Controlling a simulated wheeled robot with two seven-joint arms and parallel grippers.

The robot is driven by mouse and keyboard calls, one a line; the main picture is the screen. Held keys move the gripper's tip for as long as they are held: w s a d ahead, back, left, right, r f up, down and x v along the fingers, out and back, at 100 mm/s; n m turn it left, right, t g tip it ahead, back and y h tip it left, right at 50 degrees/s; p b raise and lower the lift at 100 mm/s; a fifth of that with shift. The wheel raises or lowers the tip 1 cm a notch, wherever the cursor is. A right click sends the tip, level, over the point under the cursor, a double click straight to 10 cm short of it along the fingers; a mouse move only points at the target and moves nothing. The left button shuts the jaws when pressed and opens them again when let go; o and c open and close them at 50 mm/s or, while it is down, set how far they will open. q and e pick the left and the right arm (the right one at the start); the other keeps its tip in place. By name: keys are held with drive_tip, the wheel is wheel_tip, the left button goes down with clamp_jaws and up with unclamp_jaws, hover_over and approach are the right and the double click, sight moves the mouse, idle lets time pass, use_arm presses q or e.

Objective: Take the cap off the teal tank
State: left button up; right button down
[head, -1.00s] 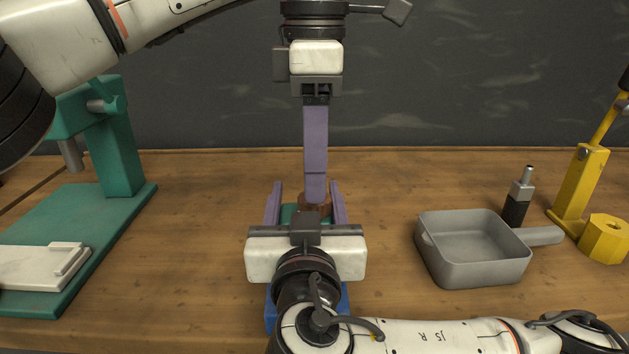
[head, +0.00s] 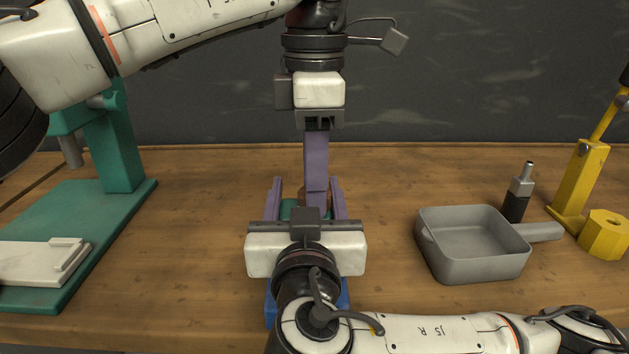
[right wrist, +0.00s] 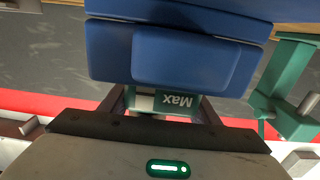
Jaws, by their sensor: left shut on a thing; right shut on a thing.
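The teal tank (head: 290,208) stands between the purple fingers of my right gripper (head: 306,184) in the head view, mostly hidden by that gripper's body. The right wrist view shows the tank (right wrist: 165,101) between the fingers, with an upside-down "Max" label; the gripper is shut on it. My left gripper (head: 317,190) points straight down from above, its purple fingers shut at the brown cap. Only a small part of the cap (head: 321,199) shows at the fingertips. I cannot tell whether the cap still touches the tank.
A blue block (head: 343,296) is under my right gripper. A grey pan (head: 470,262) stands to the right, with a black-and-silver bottle-like part (head: 517,200) behind it. A yellow stand (head: 583,180) and yellow nut (head: 605,234) are farther right. A teal press (head: 118,150) is at left.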

use_arm(q)
drive_tip(key=n, duration=0.2)
drive_tip(key=shift+n, duration=0.4)
drive_tip(key=o, duration=1.2)
drive_tip(key=shift+r, duration=0.1)
